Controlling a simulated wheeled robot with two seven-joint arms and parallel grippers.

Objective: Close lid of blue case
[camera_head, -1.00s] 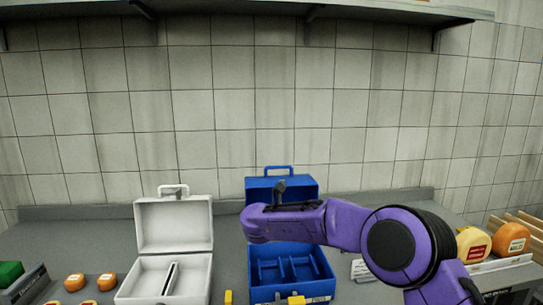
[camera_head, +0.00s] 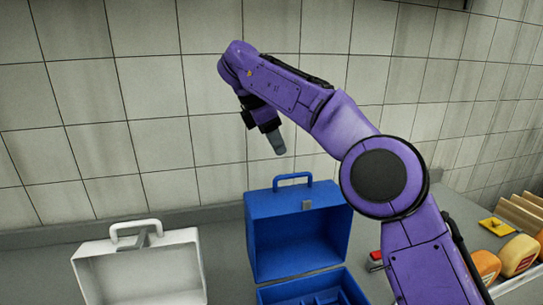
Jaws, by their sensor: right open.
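The blue case (camera_head: 355,290) stands on the grey counter with its lid (camera_head: 290,240) raised upright at the back and a handle on the lid's top edge. Its lower box with dividers is cut off by the bottom of the view. My right gripper (camera_head: 279,146) hangs above the lid's handle, apart from it, with its fingers pointing down. It is open and holds nothing that I can see. My left gripper is not in view.
A white case (camera_head: 145,275) with its lid up stands to the left of the blue one. Cheese wheels (camera_head: 519,254) and wooden slats (camera_head: 520,215) sit at the right. A red object (camera_head: 376,259) lies beside the blue case. The tiled wall is close behind.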

